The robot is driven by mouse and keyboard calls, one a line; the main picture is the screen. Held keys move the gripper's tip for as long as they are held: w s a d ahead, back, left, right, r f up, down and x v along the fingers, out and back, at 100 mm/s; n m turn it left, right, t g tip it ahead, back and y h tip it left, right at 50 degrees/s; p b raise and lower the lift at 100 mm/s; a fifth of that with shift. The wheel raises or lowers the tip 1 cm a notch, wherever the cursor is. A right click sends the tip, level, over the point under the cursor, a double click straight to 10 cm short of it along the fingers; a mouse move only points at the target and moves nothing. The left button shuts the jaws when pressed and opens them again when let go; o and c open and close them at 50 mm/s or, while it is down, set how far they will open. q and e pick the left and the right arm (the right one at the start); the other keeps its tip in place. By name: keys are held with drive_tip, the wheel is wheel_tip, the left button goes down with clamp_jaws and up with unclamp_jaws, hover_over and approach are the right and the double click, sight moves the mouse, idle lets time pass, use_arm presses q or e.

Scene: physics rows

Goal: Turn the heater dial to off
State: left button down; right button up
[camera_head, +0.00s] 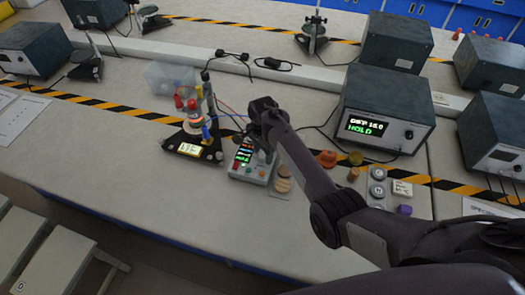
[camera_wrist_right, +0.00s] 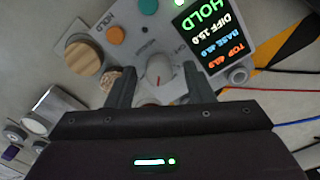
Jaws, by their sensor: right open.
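The small grey control box (camera_head: 240,172) stands on the bench with a lit screen. In the right wrist view its screen (camera_wrist_right: 208,35) reads HOLD, DIFF, BASE and TOP. A pale round dial (camera_wrist_right: 159,68) with a red pointer mark sits on its face beside the screen. My right gripper (camera_head: 262,150) is over the box. In the right wrist view, its open fingers (camera_wrist_right: 162,78) stand on either side of the dial, with gaps visible. I cannot tell their height over the panel. In the head view the gripper hides the dial. My left gripper is not in view.
An orange button (camera_wrist_right: 116,34) and a teal button (camera_wrist_right: 147,6) are on the panel. A stand with coloured parts (camera_head: 195,135) and wires is left of the box. A large dark unit (camera_head: 388,95) stands right. Small loose parts (camera_head: 327,158) lie between.

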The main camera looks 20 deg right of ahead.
drive_tip(key=c, duration=1)
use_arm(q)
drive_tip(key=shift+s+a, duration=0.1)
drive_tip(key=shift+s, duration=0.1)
